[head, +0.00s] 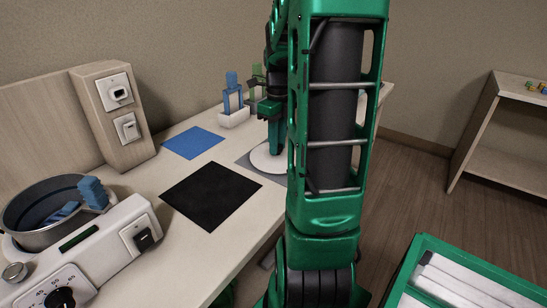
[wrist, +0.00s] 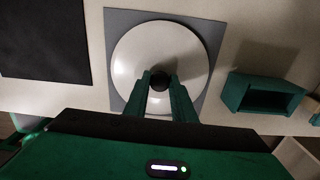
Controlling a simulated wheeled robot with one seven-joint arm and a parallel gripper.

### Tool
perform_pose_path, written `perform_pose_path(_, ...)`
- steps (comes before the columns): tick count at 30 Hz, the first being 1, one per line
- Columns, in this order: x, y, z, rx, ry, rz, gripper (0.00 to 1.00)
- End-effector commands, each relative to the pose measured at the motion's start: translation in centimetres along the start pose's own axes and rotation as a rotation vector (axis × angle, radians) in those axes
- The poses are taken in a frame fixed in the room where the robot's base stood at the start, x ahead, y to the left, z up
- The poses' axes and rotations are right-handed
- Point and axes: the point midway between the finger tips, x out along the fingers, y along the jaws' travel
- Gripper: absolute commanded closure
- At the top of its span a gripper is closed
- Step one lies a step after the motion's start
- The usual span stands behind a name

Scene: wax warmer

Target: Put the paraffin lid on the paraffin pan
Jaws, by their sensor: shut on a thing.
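The paraffin lid is a white disc (head: 270,158) on a grey mat, partly hidden behind my arm in the head view. In the wrist view the lid (wrist: 160,45) shows whole in outline, with a dark round knob (wrist: 159,80) at its middle. My gripper (wrist: 160,86) is shut on this knob, and the lid appears to lie flat over the mat. The paraffin pan (head: 40,237) is a round grey metal pan in the warmer at the left of the head view. It is uncovered, with blue pieces inside and a blue block at its rim.
A black mat (head: 211,194) and a blue mat (head: 193,142) lie flat between lid and pan. A wooden block with switches (head: 116,117) stands behind. A white holder with blue bottles (head: 234,116) is at the back. A green box (wrist: 262,94) is right of the lid.

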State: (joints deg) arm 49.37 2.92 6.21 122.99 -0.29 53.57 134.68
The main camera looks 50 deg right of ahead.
Motion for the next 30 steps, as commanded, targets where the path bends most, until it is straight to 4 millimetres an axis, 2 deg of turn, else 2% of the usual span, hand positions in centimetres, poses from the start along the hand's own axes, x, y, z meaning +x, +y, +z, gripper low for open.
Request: perform_pose_path(30,-1.3,0.0,0.0,0.000,-0.001,-0.001,1.00)
